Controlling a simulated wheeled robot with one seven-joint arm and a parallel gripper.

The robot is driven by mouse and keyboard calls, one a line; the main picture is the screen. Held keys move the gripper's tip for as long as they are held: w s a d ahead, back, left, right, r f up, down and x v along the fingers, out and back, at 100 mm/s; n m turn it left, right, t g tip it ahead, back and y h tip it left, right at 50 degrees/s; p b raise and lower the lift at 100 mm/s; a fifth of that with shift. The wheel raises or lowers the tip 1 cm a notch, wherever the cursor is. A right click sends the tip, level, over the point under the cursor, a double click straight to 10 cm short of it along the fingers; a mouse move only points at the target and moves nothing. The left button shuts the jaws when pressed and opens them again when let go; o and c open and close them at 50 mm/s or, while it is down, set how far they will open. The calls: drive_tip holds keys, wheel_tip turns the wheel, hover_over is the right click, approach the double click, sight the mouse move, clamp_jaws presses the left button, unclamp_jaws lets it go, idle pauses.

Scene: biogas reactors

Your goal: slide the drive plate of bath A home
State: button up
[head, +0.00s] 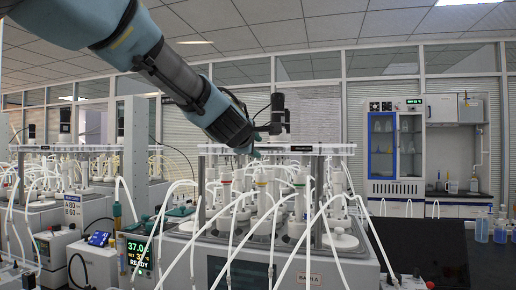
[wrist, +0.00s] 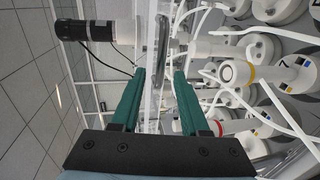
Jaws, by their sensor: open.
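Bath A (head: 309,280) stands right of centre in the head view, a grey tank with several white-lidded reactors. Its drive plate (head: 318,149) is a thin, pale horizontal plate above the reactors. In the wrist view a clear, upright-looking strip (wrist: 152,55), probably the plate seen edge-on, runs down toward the gap between my fingers. My gripper (wrist: 159,72) is open, with one green finger on each side of that strip. I cannot tell whether either finger touches it.
A black motor (head: 278,114) stands above the plate; a black cylinder (wrist: 84,32) shows left of the fingers in the wrist view. White tubes (head: 345,235) loop around the bath. Reactor heads with coloured rings (wrist: 245,73) crowd the wrist view's right. Another bath (head: 65,212) stands at left.

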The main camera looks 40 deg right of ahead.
sight(260, 149)
drive_tip(key=shift+p+x, duration=0.35)
drive_tip(key=shift+x, duration=1.5)
drive_tip(key=shift+c, duration=0.3)
drive_tip(key=shift+s, duration=0.1)
clamp_jaws()
